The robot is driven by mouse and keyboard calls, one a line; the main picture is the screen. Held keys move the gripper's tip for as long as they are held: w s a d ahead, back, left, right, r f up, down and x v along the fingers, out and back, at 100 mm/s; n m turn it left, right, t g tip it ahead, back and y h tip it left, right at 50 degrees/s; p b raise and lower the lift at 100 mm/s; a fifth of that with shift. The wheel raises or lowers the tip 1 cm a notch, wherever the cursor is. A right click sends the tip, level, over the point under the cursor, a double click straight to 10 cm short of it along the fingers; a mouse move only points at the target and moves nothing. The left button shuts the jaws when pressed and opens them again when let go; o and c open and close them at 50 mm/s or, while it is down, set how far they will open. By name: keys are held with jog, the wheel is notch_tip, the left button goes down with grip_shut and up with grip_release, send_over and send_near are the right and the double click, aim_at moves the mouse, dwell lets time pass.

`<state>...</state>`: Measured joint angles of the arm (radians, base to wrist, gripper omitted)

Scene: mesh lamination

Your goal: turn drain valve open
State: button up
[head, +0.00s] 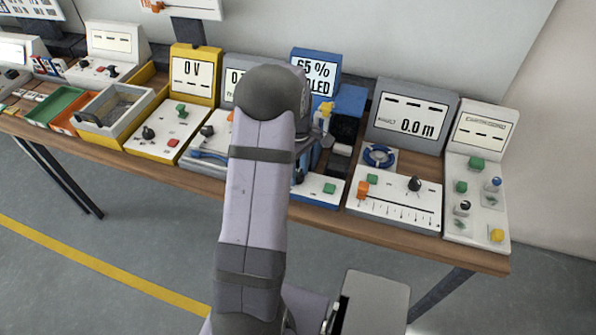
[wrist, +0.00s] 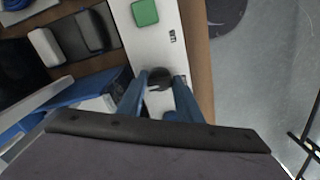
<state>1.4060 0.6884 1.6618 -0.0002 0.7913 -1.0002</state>
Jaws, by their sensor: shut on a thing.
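A dark round knob (wrist: 159,78) sits on a white panel (wrist: 160,45) in the wrist view, with no readable valve name on it. My gripper (wrist: 160,88) has its two blue fingers on either side of this knob and is shut on it. The fingers hide its sides, so its turn angle cannot be told. In the head view the panel belongs to the blue station (head: 351,100), whose display (head: 321,75) reads "65 %" and a partly hidden word ending in "OLED". My arm hides part of this station.
A green button (wrist: 145,12) is on the same panel, beyond the knob. To the right stand a station with a slider (head: 395,207) and a white panel with several buttons (head: 477,200). A yellow station (head: 167,135) is at left. The wooden table edge (head: 470,255) runs along the front.

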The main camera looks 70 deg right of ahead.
jog(key=shift+m, duration=0.3)
jog(key=m, duration=0.3)
jog(key=shift+m, duration=0.3)
jog(key=m, duration=0.4)
jog(key=shift+r+m, duration=0.1)
jog(key=shift+m, duration=0.2)
jog(key=m, duration=0.4)
jog(key=shift+d+m, duration=0.1)
jog(key=shift+m, duration=2)
jog(key=o, duration=1)
jog(key=shift+c, duration=0.2)
